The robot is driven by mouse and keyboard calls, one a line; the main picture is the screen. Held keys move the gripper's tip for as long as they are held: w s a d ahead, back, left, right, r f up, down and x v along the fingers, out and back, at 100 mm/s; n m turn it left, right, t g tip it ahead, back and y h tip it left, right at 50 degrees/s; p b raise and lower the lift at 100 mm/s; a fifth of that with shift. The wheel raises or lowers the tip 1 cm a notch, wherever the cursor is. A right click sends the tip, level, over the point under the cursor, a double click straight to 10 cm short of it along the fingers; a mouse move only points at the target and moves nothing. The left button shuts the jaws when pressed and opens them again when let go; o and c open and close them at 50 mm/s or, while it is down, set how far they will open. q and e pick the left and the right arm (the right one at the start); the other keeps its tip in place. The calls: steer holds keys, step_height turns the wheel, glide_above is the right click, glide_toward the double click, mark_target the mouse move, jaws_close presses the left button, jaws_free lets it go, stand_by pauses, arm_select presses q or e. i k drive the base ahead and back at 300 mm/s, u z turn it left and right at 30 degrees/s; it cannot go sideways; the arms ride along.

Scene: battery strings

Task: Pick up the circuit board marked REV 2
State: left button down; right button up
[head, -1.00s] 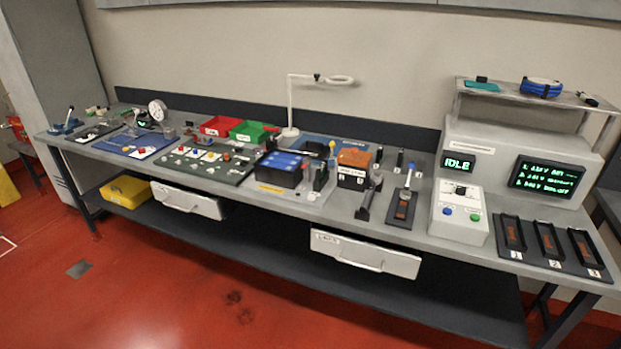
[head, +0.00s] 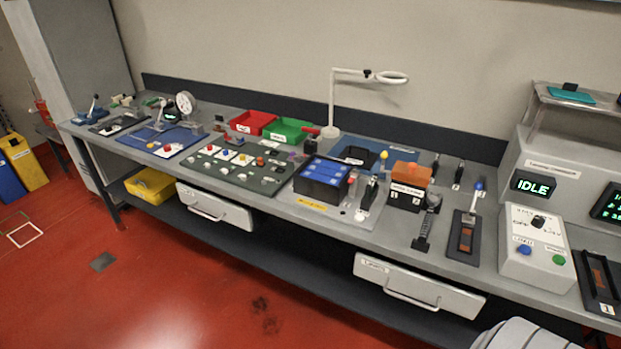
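I cannot make out any REV 2 marking in the head view; lettering on the small parts is too small to read. A flat teal piece (head: 571,95) lies on the raised shelf at the right, and I cannot tell whether it is a circuit board. Small white pieces with coloured parts (head: 240,159) lie on the dark green mat (head: 216,177). Neither gripper is in view.
A long grey bench (head: 325,222) runs along the wall. It carries a blue-topped battery (head: 325,178), red bin (head: 252,122), green bin (head: 288,131), magnifier lamp (head: 333,105) and IDLE console (head: 562,160). Drawers (head: 416,284) sit below.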

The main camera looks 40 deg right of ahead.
mark_target(370, 188)
steer(key=u, duration=0.2)
steer(key=i, duration=1)
steer(key=z, duration=0.85)
steer(key=i, duration=0.6)
steer(key=z, duration=0.75)
